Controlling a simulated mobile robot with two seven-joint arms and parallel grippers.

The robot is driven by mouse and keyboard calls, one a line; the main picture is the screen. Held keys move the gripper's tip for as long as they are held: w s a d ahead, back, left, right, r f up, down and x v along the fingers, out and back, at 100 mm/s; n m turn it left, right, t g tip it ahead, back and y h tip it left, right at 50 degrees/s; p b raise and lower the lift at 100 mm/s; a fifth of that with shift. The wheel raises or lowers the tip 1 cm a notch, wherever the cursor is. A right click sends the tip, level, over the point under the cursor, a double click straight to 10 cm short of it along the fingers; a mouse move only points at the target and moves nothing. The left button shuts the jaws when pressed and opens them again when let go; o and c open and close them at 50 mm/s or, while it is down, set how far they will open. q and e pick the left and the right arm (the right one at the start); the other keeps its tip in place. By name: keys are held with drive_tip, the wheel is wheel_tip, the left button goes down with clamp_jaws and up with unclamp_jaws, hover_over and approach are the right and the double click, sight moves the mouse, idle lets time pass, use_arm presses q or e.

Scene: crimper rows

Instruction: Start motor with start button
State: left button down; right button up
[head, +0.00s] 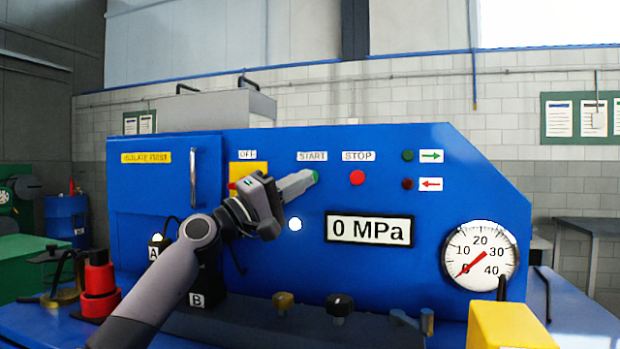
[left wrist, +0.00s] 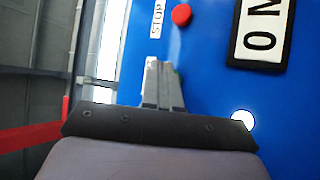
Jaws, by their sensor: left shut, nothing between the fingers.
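A blue machine panel (head: 300,262) faces me. The green start button (head: 316,177) sits under the START label (head: 312,156), partly hidden behind the fingertips of my left gripper (head: 309,180). That gripper is shut and empty, its tips at the button; I cannot tell whether they touch or press it. In the left wrist view the closed fingers (left wrist: 162,82) point at the panel, with a sliver of green beside them. The red stop button (head: 357,178) is to the right and also shows in the left wrist view (left wrist: 182,15). My right gripper is not in view.
A yellow switch plate (head: 246,168) labelled OFF is partly behind my left gripper. The display (head: 369,230) reads 0 MPa, and the dial gauge (head: 480,252) needle is near 0. A white lamp (head: 295,224) is bright. A yellow block (head: 510,325) stands at front right.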

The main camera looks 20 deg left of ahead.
use_arm(q)
drive_tip(key=shift+w, duration=0.1)
drive_tip(key=shift+w, duration=0.35)
drive_tip(key=shift+w, duration=0.45)
idle(0.8)
drive_tip(key=shift+s, duration=0.9)
